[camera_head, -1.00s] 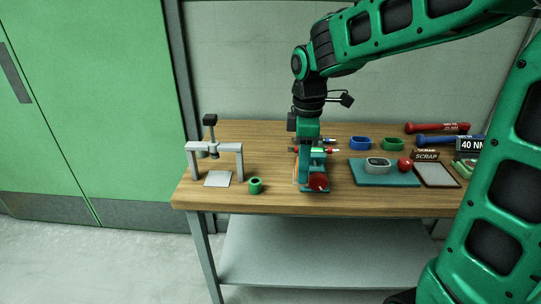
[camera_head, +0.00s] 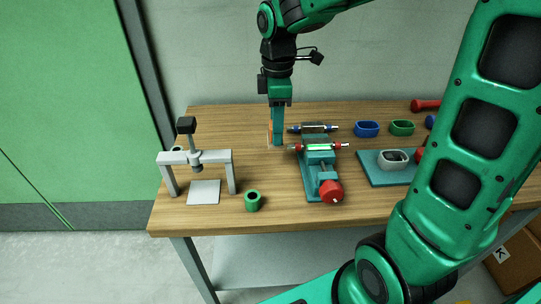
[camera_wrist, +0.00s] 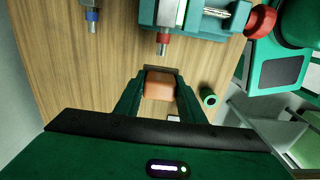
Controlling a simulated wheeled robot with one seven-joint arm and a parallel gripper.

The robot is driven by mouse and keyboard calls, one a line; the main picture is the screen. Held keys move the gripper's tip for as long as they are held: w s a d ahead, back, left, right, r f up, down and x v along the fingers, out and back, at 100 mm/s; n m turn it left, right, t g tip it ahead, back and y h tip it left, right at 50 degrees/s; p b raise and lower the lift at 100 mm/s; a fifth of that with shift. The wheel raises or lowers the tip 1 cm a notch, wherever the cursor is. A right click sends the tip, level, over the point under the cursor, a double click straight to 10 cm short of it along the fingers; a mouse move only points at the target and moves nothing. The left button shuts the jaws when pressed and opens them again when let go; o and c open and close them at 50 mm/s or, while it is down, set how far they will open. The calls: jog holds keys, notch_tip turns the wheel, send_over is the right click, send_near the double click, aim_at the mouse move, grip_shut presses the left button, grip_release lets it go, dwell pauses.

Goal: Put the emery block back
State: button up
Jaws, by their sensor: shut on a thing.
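The emery block (camera_wrist: 159,86) is an orange-brown block between my gripper's fingers in the wrist view. My gripper (camera_wrist: 158,92) is shut on it. In the head view my gripper (camera_head: 277,142) points down at the back of the bench, left of the teal vise (camera_head: 320,172). Only a thin orange strip of the block (camera_head: 270,133) shows beside the finger there. A small pale outline lies on the wood at the fingertips. I cannot tell whether the block touches the bench.
A red-ended tool (camera_head: 318,147) lies across the vise, with a blue-ended one (camera_head: 312,128) behind. A grey press (camera_head: 195,157) and green ring (camera_head: 252,201) stand left. Blue (camera_head: 367,128) and green (camera_head: 402,127) cups and a teal mat (camera_head: 372,172) are right. Bare wood lies left of the gripper.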

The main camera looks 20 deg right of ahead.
notch_tip(320, 180, down, 9)
jog(key=shift+r, duration=0.2)
dwell(0.4)
jog(key=o, duration=1.1)
jog(key=shift+f, duration=0.15)
notch_tip(320, 180, up, 12)
jog(key=shift+r, duration=0.15)
